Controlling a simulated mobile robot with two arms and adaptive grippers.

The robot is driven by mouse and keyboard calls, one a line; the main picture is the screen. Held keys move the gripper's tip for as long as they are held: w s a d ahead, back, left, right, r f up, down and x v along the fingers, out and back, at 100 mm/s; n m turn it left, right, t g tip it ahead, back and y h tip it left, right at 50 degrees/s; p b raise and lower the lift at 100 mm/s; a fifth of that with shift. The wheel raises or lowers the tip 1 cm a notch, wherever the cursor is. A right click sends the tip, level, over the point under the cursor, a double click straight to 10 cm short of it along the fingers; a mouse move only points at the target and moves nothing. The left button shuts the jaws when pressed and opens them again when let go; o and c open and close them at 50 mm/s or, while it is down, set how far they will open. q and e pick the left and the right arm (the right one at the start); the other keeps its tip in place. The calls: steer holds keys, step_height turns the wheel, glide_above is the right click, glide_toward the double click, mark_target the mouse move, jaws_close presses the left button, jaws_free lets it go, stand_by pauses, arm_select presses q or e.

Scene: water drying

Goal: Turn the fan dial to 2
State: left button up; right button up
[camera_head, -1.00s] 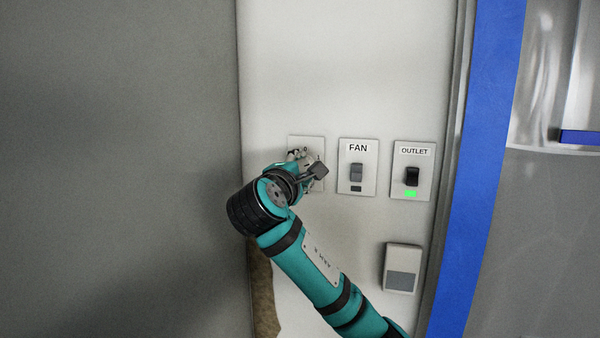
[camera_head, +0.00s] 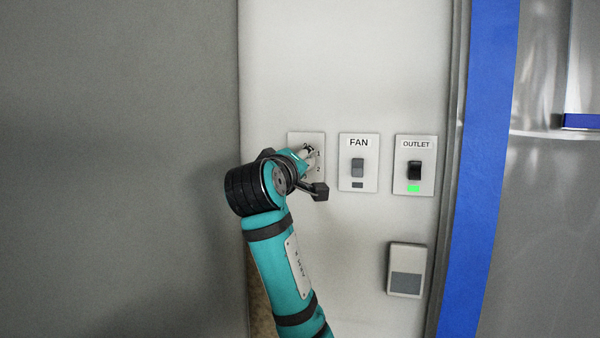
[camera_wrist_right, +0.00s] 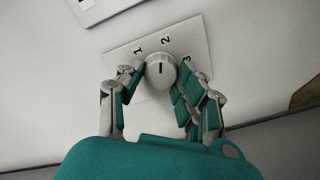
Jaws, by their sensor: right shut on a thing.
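The fan dial (camera_wrist_right: 160,72) is a round white knob on a white wall plate (camera_wrist_right: 117,56) marked 1, 2 and 3. Its dark mark points up in the right wrist view, roughly toward the 2. My right gripper (camera_wrist_right: 157,82) is shut on the dial, with fingers on both sides of it. In the head view the right gripper (camera_head: 308,158) is at the dial plate (camera_head: 315,140), and the fingers and wrist hide much of the knob. My left gripper is not in view.
Right of the dial plate are a FAN switch (camera_head: 357,170) with a dark indicator and an OUTLET switch (camera_head: 414,171) with a lit green indicator. A pale box (camera_head: 406,270) is on the wall below. A blue vertical strip (camera_head: 487,160) stands further right.

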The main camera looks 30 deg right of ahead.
steer(key=shift+f+m, duration=0.2)
steer(key=shift+m, duration=0.4)
steer(key=shift+b, duration=0.3)
steer(key=o, duration=1.1)
steer(key=shift+r, duration=0.1)
steer(key=shift+o, duration=0.2)
steer(key=shift+s+a, duration=0.1)
steer(key=v, duration=1.1)
steer(key=shift+s+a, duration=0.2)
steer(key=shift+a, duration=0.15)
